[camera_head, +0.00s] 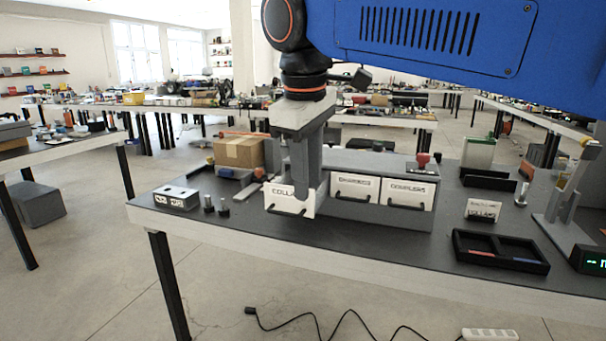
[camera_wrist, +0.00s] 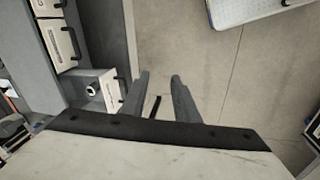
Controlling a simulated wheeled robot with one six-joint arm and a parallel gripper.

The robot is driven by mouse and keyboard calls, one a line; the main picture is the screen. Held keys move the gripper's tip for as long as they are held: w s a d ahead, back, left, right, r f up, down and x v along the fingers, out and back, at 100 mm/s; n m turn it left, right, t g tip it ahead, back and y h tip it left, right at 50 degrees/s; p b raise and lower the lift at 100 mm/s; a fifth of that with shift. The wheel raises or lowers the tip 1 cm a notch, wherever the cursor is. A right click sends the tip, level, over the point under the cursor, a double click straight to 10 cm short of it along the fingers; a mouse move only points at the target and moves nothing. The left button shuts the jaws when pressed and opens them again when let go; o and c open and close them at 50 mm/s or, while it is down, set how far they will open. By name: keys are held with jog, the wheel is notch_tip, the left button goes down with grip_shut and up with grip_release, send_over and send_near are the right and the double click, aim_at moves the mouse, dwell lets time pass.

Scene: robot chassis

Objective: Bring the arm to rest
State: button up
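My gripper (camera_head: 306,188) hangs pointing down in front of the grey drawer unit (camera_head: 365,160), below my blue arm link. In the wrist view my gripper (camera_wrist: 160,78) has its two fingers apart, with floor showing between them and no object held. The left drawer (camera_head: 291,199), labelled COLLARS, stands pulled out beyond the two other drawers, and my fingers partly hide its front. In the wrist view the drawer (camera_wrist: 111,92) is left of the fingers, apart from them, with a small round part (camera_wrist: 92,90) in it.
A cardboard box (camera_head: 238,152) stands behind left of the unit. A grey switch box (camera_head: 177,197) sits at the left end of the workbench (camera_head: 350,250).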

jog(key=s+d+f+m, duration=0.1)
jog(key=d+f+m, duration=0.15)
jog(key=d, duration=0.25)
jog(key=d+f+m, duration=0.1)
jog(key=d+f, duration=0.2)
jog(key=d, duration=0.2)
jog(key=s+d+f+m+t, duration=0.1)
jog(key=s+d+f+m, duration=0.3)
jog(key=d+f, duration=0.5)
jog(key=s+d+f+m+t, duration=0.1)
jog(key=s+d+f+m, duration=0.3)
jog(key=s+d+f, duration=0.4)
notch_tip(320, 180, down, 6)
jog(key=shift+s+d+m+t, duration=0.3)
jog(key=shift+s+d+m, duration=0.05)
jog(key=shift+d, duration=0.25)
jog(key=shift+w+a, duration=0.1)
